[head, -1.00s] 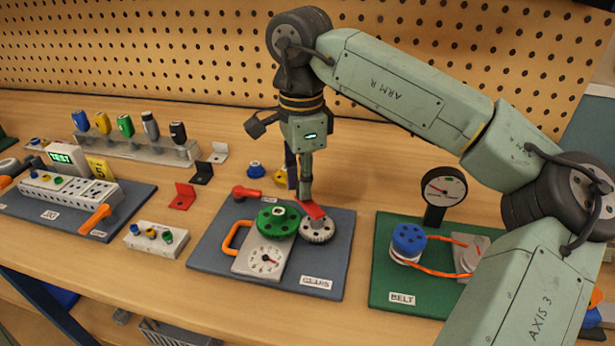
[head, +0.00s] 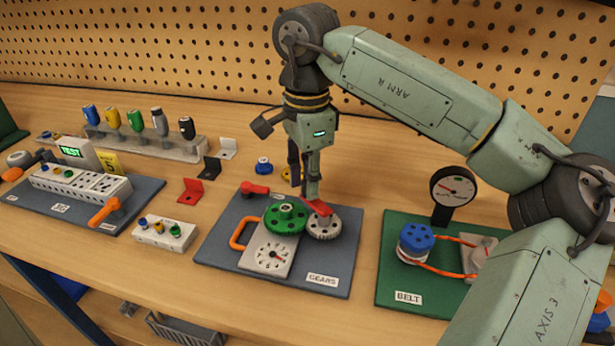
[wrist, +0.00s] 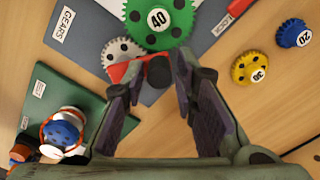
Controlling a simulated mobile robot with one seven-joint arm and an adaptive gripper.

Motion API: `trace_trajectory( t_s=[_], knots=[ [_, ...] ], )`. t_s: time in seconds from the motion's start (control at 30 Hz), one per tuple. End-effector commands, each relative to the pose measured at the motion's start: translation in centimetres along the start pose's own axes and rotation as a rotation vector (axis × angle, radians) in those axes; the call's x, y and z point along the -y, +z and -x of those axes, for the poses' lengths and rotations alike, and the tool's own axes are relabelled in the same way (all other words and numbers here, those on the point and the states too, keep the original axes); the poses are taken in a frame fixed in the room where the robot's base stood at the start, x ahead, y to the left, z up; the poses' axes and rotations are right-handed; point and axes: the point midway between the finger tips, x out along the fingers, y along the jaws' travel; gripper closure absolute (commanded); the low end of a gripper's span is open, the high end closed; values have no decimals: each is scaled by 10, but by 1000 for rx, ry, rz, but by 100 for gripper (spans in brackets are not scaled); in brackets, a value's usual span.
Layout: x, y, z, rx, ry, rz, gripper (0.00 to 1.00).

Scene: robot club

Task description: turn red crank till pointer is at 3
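The red crank (head: 319,207) sits on a grey gear (head: 323,224) of the gears board. In the wrist view, its red arm (wrist: 121,70) runs to a dark knob (wrist: 158,72) between my fingertips. The grey gear touches or nearly touches a green gear (head: 286,215) marked 40.
An orange handle (head: 240,234) and a red lever (head: 254,189) are at the board's left. Loose yellow (wrist: 252,68) and blue (wrist: 293,33) gears lie behind it. The green belt board (head: 393,280) is to the right, under my arm. A pegboard stands behind.

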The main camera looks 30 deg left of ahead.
Motion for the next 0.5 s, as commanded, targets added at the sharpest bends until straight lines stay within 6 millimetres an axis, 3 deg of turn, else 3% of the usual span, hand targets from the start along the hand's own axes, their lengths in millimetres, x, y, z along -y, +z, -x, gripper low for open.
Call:
trace_trajectory(
  t_s=[0.13,0.5],
  knots=[
    [0,0,0,0,1,0,62],
    [0,0,5,-2,1,-1,62]
  ],
)
